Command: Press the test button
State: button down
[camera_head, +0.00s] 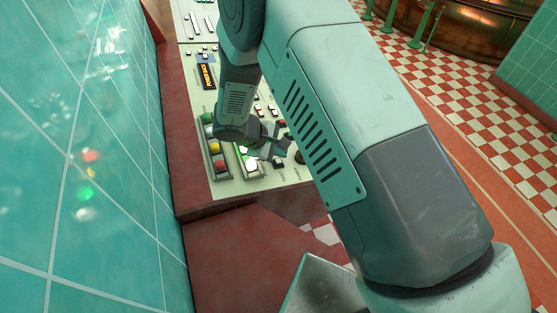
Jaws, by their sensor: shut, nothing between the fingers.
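A pale control panel (225,186) lies on a red console below my arm. On its left is a column of round buttons: a green button (207,117), a yellow button (215,147) and a red button (220,163). To the right of that column, a lit white-green button (243,149) and a white button (250,166) sit in a second strip, partly beside my gripper. The labels are too small to read, so I cannot tell which is the test button. My gripper hides part of the panel.
A dark display with yellow lettering (206,76) and small switches sit farther up the panel. A teal tiled wall (90,170) runs close along the left. My arm covers the middle right. A checkered floor (455,90) and copper vessel (470,30) lie beyond.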

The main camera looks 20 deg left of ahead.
aim_at(282, 161)
jog(key=shift+w+d+r, duration=0.15)
jog(key=shift+d+r, duration=0.05)
jog(key=shift+r, duration=0.95)
jog(key=shift+w+d+r, duration=0.15)
jog(key=shift+r, duration=0.95)
jog(key=w+d+r+m+g, duration=0.1)
jog(key=d+r+m, duration=0.3)
jog(key=d+r, duration=0.65)
jog(key=d+r+m+g, duration=0.1)
jog(key=d+r+m, duration=0.45)
jog(key=r, duration=0.75)
jog(key=s+d+r+m+y, duration=0.2)
jog(key=s+d+r+m, duration=0.3)
jog(key=s+d+r, duration=0.6)
jog(key=s+d+r+m+t+y, duration=0.1)
jog(key=s+d+m, duration=0.3)
jog(key=s, duration=0.4)
jog(key=shift+d+r+t+y, duration=0.3)
jog(key=shift+d+t+y, duration=0.05)
jog(key=shift+t+y, duration=0.25)
